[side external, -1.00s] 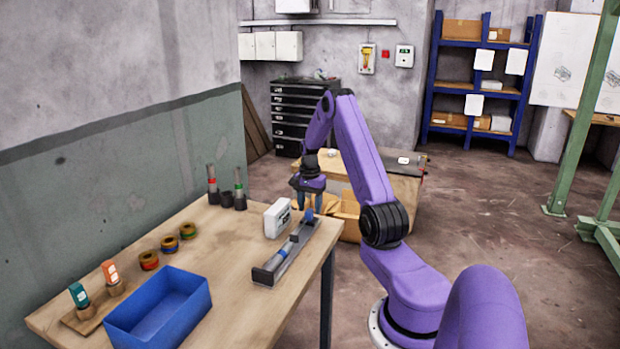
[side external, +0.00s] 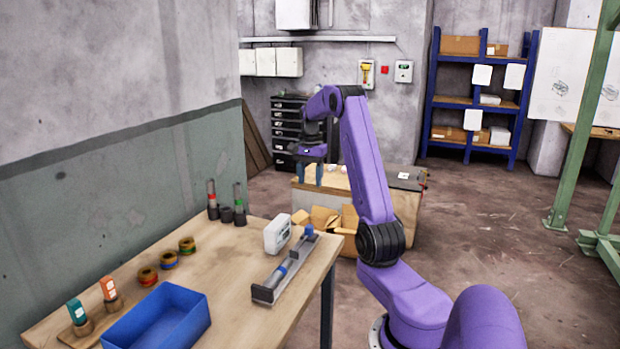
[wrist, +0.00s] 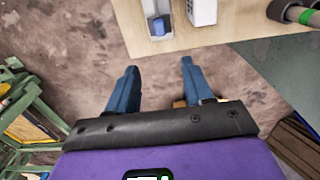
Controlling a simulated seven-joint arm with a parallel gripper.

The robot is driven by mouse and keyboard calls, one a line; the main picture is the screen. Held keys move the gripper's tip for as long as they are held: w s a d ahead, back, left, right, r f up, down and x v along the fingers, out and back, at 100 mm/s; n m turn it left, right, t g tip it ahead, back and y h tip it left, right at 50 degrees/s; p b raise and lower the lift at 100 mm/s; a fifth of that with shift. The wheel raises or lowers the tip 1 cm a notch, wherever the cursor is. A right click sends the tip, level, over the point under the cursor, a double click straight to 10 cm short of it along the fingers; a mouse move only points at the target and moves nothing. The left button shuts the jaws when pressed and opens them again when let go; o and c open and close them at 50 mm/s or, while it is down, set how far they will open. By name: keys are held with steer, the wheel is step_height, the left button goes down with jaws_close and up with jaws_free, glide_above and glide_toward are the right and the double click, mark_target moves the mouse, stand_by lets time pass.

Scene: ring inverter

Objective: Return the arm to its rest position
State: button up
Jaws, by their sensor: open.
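My gripper (side external: 311,174) is raised above and beyond the far end of the wooden table in the side external view. Its two blue fingers point down, apart, with nothing between them. In the wrist view the open fingers (wrist: 158,72) hang over bare floor, short of the table edge. The grey rail fixture (side external: 287,266) lies on the table near its right edge, with a blue piece at its far end and a blue-banded cylinder along it. A white box-shaped device (side external: 277,234) stands beside it. Both also show partly at the top of the wrist view.
A blue bin (side external: 160,318), several coloured rings (side external: 168,260), a wooden holder with two tagged pieces, and dark posts (side external: 240,205) with coloured bands stand on the table (side external: 225,285). Behind are a workbench (side external: 385,182), cardboard boxes and a dark drawer cabinet (side external: 288,125).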

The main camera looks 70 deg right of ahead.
steer(key=shift+w, duration=0.1)
stand_by(0.3)
steer(key=w+a+r+n, duration=0.1)
steer(key=w+a+n, duration=0.25)
steer(key=a, duration=0.55)
steer(key=w+a+r+n, duration=0.1)
steer(key=w+a+n, duration=0.25)
steer(key=a, duration=0.65)
steer(key=s+a+n, duration=0.4)
steer(key=a+n, duration=0.3)
steer(key=a, duration=0.8)
steer(key=s+a+f+n, duration=0.2)
steer(key=s+a+n, duration=0.9)
steer(key=s+a, duration=0.4)
steer(key=s+d+f+n, duration=0.1)
steer(key=s+n, duration=0.4)
steer(key=s, duration=0.4)
steer(key=shift+s+d+f+n, duration=0.2)
steer(key=shift+s+n, duration=0.1)
steer(key=shift+s, duration=0.1)
